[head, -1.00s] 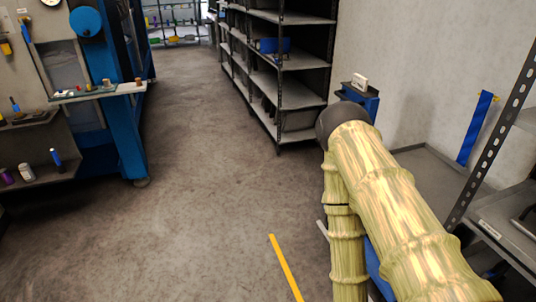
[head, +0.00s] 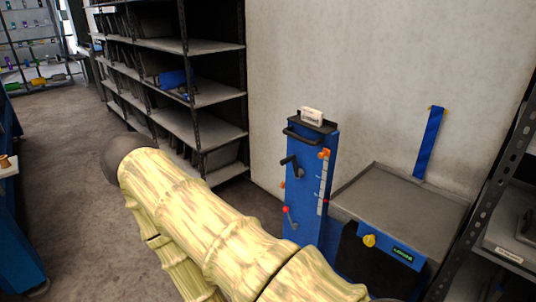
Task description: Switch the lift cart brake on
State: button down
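The lift cart stands against the wall right of centre in the head view. It has a blue column (head: 306,190) with a black push handle, a black crank (head: 290,162) and a small red-tipped lever (head: 287,211) on its left side. Its grey platform (head: 405,205) lies to the right, over a blue front plate with a yellow knob (head: 369,240) and a small green label. I cannot tell which control is the brake or how it is set. My arm crosses the lower part of the view and hides the cart's lower left. My gripper is not in view.
A dark shelf rack (head: 190,85) stands left of the cart, with a blue bin (head: 175,78) on it. Another rack (head: 510,170) stands close on the right. A blue strip (head: 428,143) rises behind the platform. Open floor (head: 70,180) lies to the left.

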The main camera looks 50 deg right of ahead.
aim_at(286, 209)
jog(key=z, duration=0.45)
jog(key=i, duration=0.9)
jog(key=z, duration=0.55)
